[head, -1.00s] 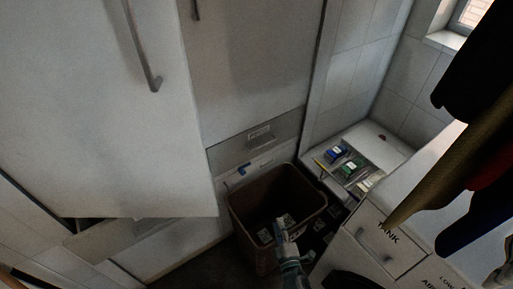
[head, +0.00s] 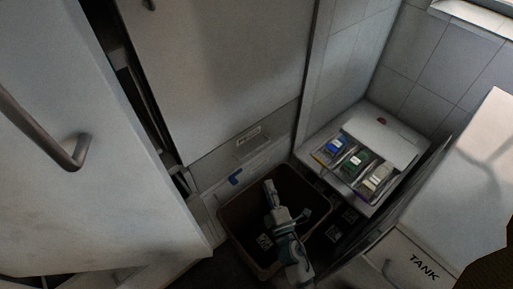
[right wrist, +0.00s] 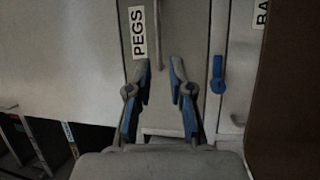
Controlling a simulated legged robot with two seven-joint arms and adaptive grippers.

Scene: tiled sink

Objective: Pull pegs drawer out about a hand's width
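The pegs drawer (head: 225,147) is a low grey panel in the head view, under a tall pale cabinet door. In the right wrist view its front (right wrist: 185,30) carries a "PEGS" label (right wrist: 138,32), turned sideways. Its thin bar handle (right wrist: 158,35) runs beside the label. The drawer looks shut. My right gripper (head: 268,186) is over the brown bin, below the drawer front. In the right wrist view its two blue-padded fingers (right wrist: 162,68) are apart, with the handle's end between the tips in the picture. I cannot tell whether they touch it. My left gripper is not in view.
The brown bin (head: 228,222) stands in front of the drawer. A blue catch (head: 235,177) is on the panel below. A tall door (head: 120,190) with a handle stands at left. A white tray (head: 385,135) of coloured packs and a "TANK" drawer (head: 420,268) are at right.

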